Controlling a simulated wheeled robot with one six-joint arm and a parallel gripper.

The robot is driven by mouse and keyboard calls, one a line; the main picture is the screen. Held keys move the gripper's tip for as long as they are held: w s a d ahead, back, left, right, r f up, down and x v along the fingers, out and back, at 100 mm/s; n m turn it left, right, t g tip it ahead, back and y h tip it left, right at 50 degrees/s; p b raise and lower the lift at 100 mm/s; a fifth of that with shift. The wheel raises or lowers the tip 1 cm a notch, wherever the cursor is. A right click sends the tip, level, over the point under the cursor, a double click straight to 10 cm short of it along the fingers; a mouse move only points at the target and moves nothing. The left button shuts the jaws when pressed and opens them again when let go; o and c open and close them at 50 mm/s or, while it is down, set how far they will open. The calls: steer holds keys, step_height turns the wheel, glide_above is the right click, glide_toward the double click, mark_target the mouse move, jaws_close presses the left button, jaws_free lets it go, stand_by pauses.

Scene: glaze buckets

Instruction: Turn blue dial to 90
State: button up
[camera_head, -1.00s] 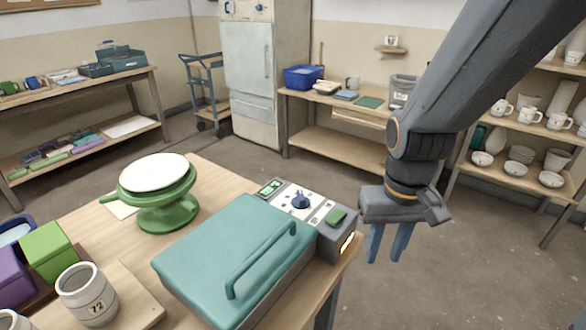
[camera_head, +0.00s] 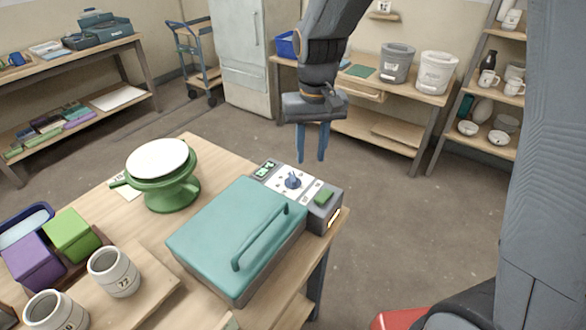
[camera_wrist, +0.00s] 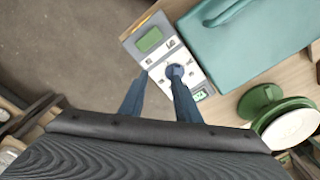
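The blue dial (camera_head: 293,180) sits on the pale face of a grey control panel (camera_head: 318,198) at the back right end of the teal-lidded box (camera_head: 225,235). In the wrist view the dial (camera_wrist: 175,71) shows just beyond the tip of the right-hand finger. The marks around the dial are too small to read. My gripper (camera_head: 314,158) points down, above and slightly behind the panel in the head view. Its two blue fingers (camera_wrist: 156,82) are apart with nothing between them. It does not appear to touch the dial.
A green button (camera_head: 324,197) and a green display (camera_head: 265,168) flank the dial. A green turntable (camera_head: 168,180) stands left of the box. Mugs (camera_head: 114,272) and purple and green boxes (camera_head: 72,235) stand at the near left. Open floor lies right of the table.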

mark_target(293, 176)
steer(key=a, duration=0.1)
steer(key=w+a, duration=0.1)
steer(key=a, duration=0.1)
steer(key=shift+w+a+f+g, duration=0.15)
steer(key=shift+w+a+g, duration=0.15)
steer(key=shift+w, duration=0.05)
steer(key=shift+w+a+f, duration=0.1)
steer(key=shift+a+f, duration=0.05)
steer(key=shift+a, duration=0.1)
steer(key=shift+f+p, duration=0.95)
steer(key=shift+f, duration=2.8)
jaws_close()
